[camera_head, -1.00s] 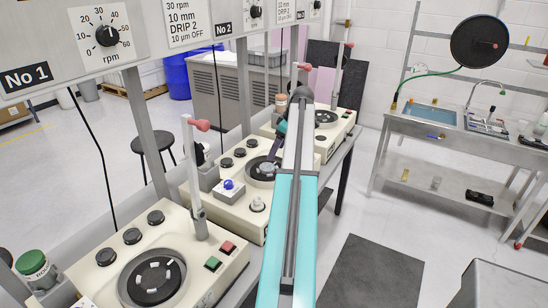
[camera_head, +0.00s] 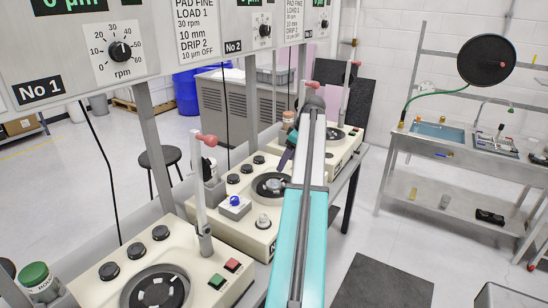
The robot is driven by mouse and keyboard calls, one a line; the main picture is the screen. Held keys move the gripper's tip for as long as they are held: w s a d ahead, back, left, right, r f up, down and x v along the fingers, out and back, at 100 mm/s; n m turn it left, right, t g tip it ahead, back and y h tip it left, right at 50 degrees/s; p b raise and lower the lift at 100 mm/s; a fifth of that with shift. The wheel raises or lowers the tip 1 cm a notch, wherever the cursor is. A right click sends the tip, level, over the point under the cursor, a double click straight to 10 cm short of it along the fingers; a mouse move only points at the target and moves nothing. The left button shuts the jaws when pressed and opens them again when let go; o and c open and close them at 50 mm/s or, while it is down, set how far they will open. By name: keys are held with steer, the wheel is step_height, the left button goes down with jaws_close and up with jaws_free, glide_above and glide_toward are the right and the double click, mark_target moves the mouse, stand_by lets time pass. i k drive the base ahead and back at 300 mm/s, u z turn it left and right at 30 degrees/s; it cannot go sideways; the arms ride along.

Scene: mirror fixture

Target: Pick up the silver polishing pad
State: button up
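I cannot pick out the silver polishing pad for certain. The middle polishing machine (camera_head: 237,232), under the No 2 panel, has a dark round platen (camera_head: 262,190) with a small pale grey centre. I cannot tell whether that centre is the pad. My arm reaches forward over this machine's right side, and its dark wrist angles down to my gripper (camera_head: 284,167) at the platen's far right edge. The arm partly covers it, and its fingers are too small to read. I see nothing clearly held.
The near machine (camera_head: 110,290) has an upright post (camera_head: 201,190) with a red knob and a green-capped jar (camera_head: 35,275) beside it. A third machine (camera_head: 345,150) stands behind my arm. A steel sink bench (camera_head: 450,165) is at right.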

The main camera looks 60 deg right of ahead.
mark_target(263, 221)
steer(key=k, duration=1.5)
